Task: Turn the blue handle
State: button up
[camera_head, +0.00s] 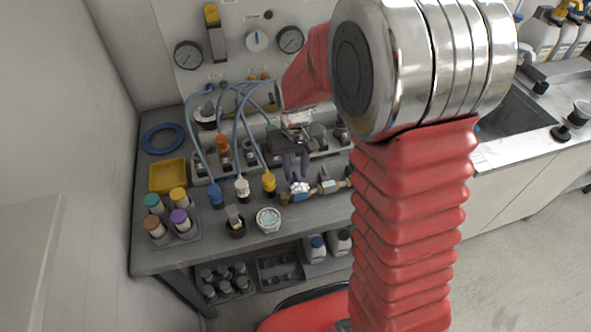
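A small brass valve (328,187) lies along the front of the grey bench. A small blue and white part, which looks like the blue handle (299,189), sits at its left end. My gripper (296,178) points down just above this part, with its two dark fingers apart and a gap between them. The fingertips are close to the handle, but I cannot tell whether they touch it. My red-sleeved arm hides the bench to the right of the valve.
Blue, white and yellow capped connectors with hoses (242,188) stand left of the valve. A round gauge (268,220) and a small dark jar (235,224) are in front. A yellow tray (168,175), blue coil (163,138) and capped bottles (180,222) are further left.

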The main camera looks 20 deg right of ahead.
jog(key=shift+f, duration=0.15)
grip_shut()
dwell(0.4)
